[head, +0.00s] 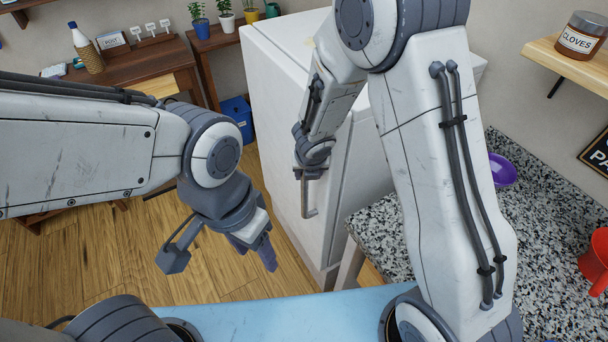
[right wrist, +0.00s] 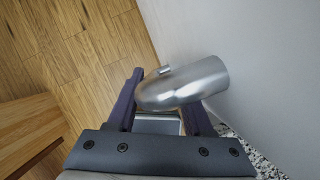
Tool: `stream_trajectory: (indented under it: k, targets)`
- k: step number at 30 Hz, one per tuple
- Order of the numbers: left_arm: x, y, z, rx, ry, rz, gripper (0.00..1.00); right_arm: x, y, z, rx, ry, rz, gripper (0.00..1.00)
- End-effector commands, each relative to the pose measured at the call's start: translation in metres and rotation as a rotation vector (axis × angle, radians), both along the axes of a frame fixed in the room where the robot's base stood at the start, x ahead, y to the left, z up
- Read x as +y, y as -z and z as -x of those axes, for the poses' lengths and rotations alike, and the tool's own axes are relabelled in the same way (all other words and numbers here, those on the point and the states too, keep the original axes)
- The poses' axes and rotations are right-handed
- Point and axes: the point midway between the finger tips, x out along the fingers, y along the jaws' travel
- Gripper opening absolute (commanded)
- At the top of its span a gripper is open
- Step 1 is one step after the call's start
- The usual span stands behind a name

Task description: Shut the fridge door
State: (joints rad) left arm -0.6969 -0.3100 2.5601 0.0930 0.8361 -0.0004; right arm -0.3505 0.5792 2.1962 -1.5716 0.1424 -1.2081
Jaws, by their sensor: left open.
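The white fridge (head: 275,75) stands at the centre of the head view, partly hidden by my right arm. Its metal door handle (head: 309,208) hangs below my right gripper (head: 312,172). The right wrist view shows the curved end of the handle (right wrist: 185,85) close up, joined to the pale door face (right wrist: 250,60). My right gripper's fingers (right wrist: 165,105) are apart, with the handle across and between them; a firm grip does not show. I cannot tell how far the door stands open. My left gripper (head: 258,248) is open and empty above the floor, left of the fridge.
A speckled granite counter (head: 400,240) lies right of the fridge, with a purple bowl (head: 502,170) and a red container (head: 596,262). A wooden desk (head: 130,72) and a blue bin (head: 238,114) stand behind. The wooden floor (head: 120,255) at left is clear.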

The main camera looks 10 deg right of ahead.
Motion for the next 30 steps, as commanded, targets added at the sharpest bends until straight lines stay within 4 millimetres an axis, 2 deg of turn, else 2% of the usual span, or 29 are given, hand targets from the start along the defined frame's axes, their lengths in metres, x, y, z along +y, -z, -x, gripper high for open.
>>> stream_trajectory:
  k: [19,23,30]
  targets:
    - [0.000,-0.002,0.000,0.000,0.000,0.000,0.57,0.000,-0.003,0.000,-0.003,-0.003,0.005,0.57]
    - [0.000,-0.011,0.000,0.000,0.000,0.000,0.57,0.001,-0.017,0.005,-0.004,-0.004,0.004,0.57]
    - [0.000,-0.041,0.000,0.000,-0.002,0.000,0.57,0.002,-0.064,0.024,-0.004,-0.005,0.003,0.57]
